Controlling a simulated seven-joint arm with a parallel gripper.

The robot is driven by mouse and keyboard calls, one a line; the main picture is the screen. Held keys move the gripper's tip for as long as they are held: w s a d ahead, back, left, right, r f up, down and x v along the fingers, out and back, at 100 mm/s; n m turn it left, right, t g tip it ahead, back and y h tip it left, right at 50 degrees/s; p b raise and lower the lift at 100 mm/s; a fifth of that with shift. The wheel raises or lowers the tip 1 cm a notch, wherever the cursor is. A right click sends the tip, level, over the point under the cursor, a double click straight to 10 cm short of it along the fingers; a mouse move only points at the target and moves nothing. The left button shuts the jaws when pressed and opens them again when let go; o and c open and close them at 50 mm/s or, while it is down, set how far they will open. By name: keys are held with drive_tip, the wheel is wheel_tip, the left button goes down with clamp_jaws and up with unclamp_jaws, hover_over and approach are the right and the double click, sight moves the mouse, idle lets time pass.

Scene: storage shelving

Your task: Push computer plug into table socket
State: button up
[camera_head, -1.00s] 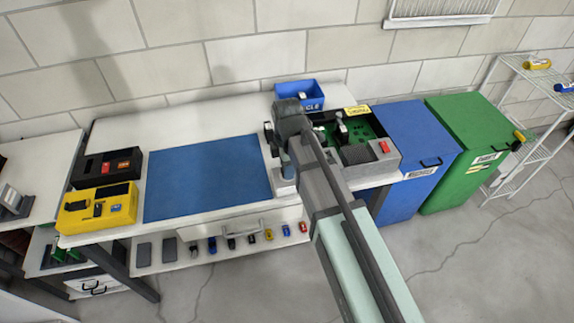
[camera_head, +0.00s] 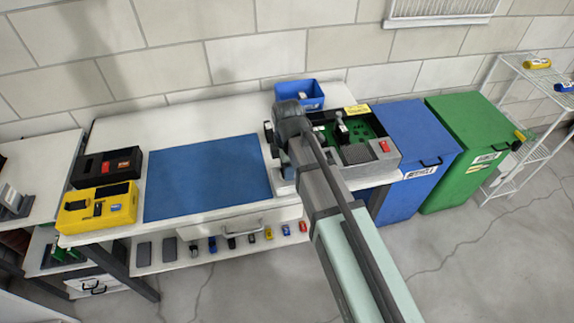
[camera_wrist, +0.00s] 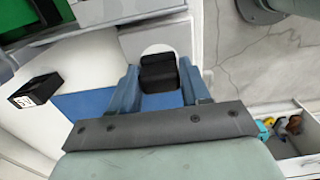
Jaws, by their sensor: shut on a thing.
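My gripper (camera_wrist: 158,82) is shut on a black plug (camera_wrist: 160,72), which sits between its two blue-grey fingers in the wrist view. A pale block (camera_wrist: 155,36), which looks like the table socket, lies directly beyond the plug. The plug overlaps it in the picture, and I cannot tell whether they touch or how deep the plug sits. In the head view my arm hides the plug and the fingers. A white edge of the block (camera_head: 283,186) shows beside the arm. The open computer case (camera_head: 392,158) with a green board stands to the right.
A blue mat (camera_head: 205,178) covers the middle of the white table (camera_head: 185,116). Yellow (camera_head: 97,209) and black (camera_head: 106,167) devices stand at its left. A blue box (camera_head: 312,93) is behind my arm. Blue (camera_head: 420,160) and green (camera_head: 470,150) bins stand at the right.

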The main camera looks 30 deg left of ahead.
drive_tip(key=shift+f, duration=0.3)
drive_tip(key=o, duration=1)
drive_tip(key=shift+o, duration=0.2)
drive_tip(key=shift+r, duration=0.1)
wheel_tip(320, 180, up, 14)
drive_tip(key=shift+f, duration=0.2)
idle(0.3)
